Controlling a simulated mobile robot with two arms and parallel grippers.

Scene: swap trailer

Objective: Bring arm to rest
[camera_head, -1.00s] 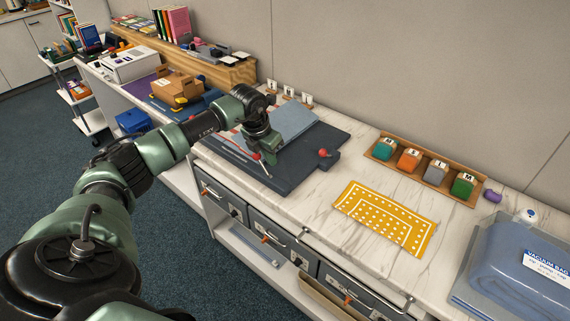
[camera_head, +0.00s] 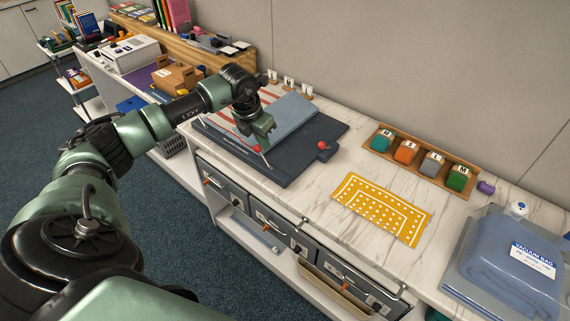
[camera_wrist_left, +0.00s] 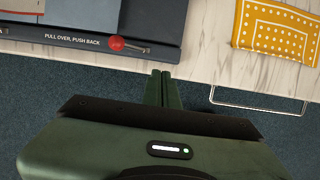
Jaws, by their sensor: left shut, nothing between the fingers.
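My left gripper (camera_head: 262,146) shows in the head view at the end of the green and black arm coming in from the left. It is above the left side of the counter, over the dark board device. In the left wrist view its two green fingers (camera_wrist_left: 163,78) are together and hold nothing. The dark board device (camera_head: 316,132) lies on the counter with a grey-blue panel (camera_head: 289,113) and red-tipped levers. The wrist view shows its front edge, printed "PULL OVER, PUSH BACK", with a red knob (camera_wrist_left: 117,43). My right gripper is in neither view.
A yellow dotted cloth (camera_head: 381,207) lies on the marble counter (camera_head: 302,190). A wooden tray (camera_head: 418,158) of several coloured blocks stands behind it. A bagged blue item (camera_head: 509,264) is at the right. Drawers (camera_head: 268,220) are below. A cardboard box (camera_head: 178,77) is at the far left.

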